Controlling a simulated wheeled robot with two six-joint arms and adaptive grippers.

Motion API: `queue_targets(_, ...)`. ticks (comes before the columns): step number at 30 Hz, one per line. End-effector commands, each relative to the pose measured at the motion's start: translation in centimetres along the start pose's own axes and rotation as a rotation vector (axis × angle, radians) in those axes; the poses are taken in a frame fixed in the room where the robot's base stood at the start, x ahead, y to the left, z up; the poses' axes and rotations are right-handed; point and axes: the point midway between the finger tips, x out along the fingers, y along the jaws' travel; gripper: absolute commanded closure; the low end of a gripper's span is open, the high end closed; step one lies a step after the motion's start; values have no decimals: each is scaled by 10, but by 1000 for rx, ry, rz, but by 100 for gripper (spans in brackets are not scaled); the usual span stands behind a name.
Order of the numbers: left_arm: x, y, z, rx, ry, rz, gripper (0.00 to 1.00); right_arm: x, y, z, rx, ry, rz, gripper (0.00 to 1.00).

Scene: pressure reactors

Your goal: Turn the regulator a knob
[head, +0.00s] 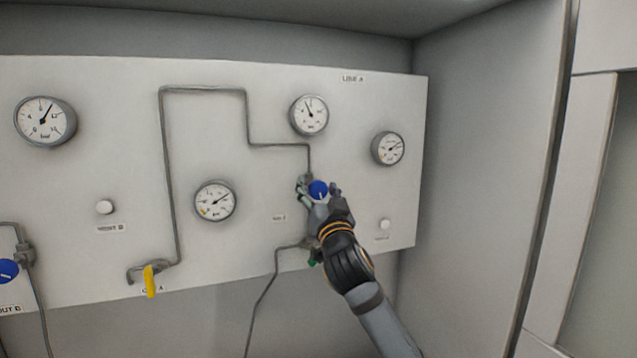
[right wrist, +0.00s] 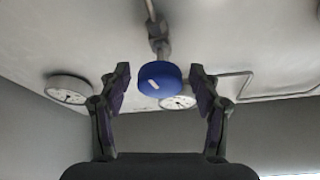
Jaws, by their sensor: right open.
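The regulator A knob (head: 318,189) is a round blue knob with a white mark, on the right part of the white panel below a round gauge. It also shows in the right wrist view (right wrist: 158,80), with its white mark slanted. My right gripper (head: 320,190) is at the knob, with its fingers on either side of it. In the right wrist view the right gripper (right wrist: 160,84) is open, and gaps show between both fingers and the knob. The gripper and arm hide the area below the knob. My left gripper is not in view.
The white panel (head: 110,180) carries several gauges, including one above the knob (head: 309,115) and one to its right (head: 388,148). A yellow lever (head: 149,281) and another blue knob (head: 8,270) are to the left. A grey side wall (head: 480,170) stands at the right.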

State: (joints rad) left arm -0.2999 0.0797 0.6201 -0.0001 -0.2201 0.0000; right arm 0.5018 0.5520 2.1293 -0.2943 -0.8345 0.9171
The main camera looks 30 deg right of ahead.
Motion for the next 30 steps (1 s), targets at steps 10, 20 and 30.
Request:
queue_targets(10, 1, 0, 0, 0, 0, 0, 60, 0, 0, 1, -1, 0, 0, 58)
queue_targets(20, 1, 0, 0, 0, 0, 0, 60, 0, 0, 1, -3, 0, 0, 92)
queue_targets(30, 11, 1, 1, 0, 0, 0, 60, -1, 1, 2, -116, 1, -46, 92)
